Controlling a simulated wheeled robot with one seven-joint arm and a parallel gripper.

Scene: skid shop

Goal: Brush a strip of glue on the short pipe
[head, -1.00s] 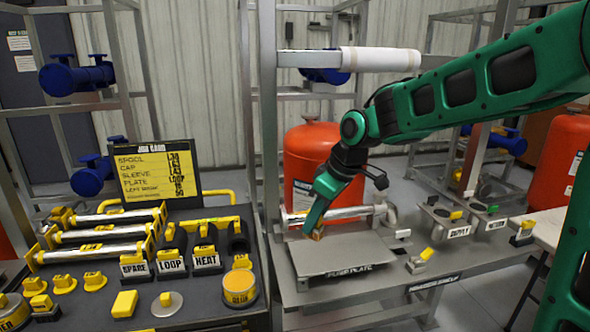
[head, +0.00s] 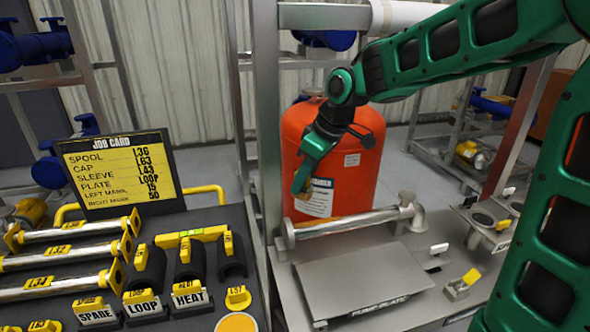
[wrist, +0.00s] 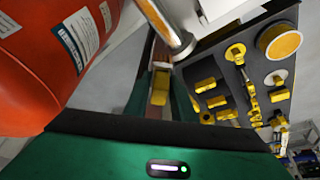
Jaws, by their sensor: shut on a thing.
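The short pipe (head: 345,223) is a silver tube with a flange at its left end and an elbow at its right, lying behind the pump plate (head: 362,280). My gripper (head: 302,190) is above the pipe's left part in the head view, pointing down and apart from it. In the wrist view my gripper (wrist: 160,88) is shut on a small yellow-and-brown thing (wrist: 159,95), seemingly the brush; its bristles are not clear. A round yellow-topped pot (head: 237,322), perhaps glue, stands at the bench's front right; it shows in the wrist view (wrist: 281,42).
A red tank (head: 350,150) stands close behind my gripper. A steel post (head: 268,120) rises to its left. The left bench holds a job card (head: 118,172), silver spools (head: 75,232) and labelled sleeves (head: 190,262). The pump plate's top is clear.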

